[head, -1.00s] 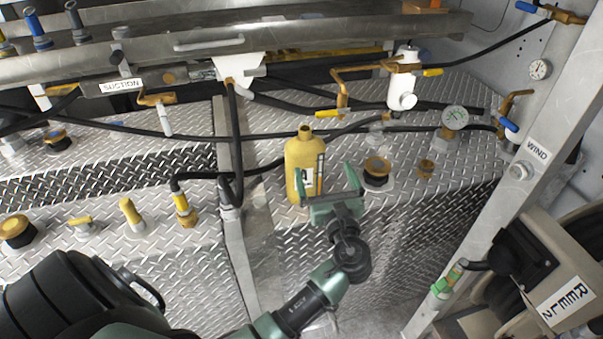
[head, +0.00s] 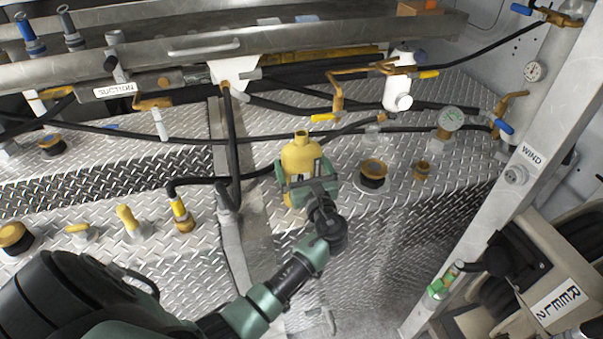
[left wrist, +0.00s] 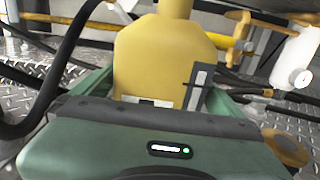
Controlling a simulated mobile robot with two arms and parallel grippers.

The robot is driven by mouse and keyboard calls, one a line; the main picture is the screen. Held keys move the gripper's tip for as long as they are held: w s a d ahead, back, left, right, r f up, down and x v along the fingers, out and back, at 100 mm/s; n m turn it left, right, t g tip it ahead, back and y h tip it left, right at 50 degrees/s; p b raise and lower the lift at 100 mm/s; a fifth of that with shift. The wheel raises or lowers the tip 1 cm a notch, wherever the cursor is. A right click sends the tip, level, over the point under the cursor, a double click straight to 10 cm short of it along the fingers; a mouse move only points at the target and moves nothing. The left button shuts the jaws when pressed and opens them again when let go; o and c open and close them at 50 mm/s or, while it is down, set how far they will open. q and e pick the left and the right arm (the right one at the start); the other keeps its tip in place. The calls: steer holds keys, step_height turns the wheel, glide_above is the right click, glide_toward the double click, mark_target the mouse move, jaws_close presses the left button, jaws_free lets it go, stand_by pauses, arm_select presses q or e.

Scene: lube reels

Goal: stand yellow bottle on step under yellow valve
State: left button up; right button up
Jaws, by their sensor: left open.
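The yellow bottle (head: 301,155) stands upright on the diamond-plate step (head: 345,185), below and a little left of a yellow-handled valve (head: 325,117). My left gripper (head: 307,184) is open, with its green fingers on either side of the bottle's body. In the left wrist view the bottle (left wrist: 165,58) fills the middle between the two fingers, and its label is partly hidden by the gripper. I cannot tell whether the fingers touch it. My right gripper is not in view.
A black hose (head: 232,140) hangs close on the bottle's left. A metal post (head: 515,175) and a reel (head: 555,300) are at the far right.

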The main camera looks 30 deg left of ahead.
arm_select(q)
steer(key=c, duration=1.3)
steer(key=shift+r, duration=0.1)
steer(key=c, duration=0.4)
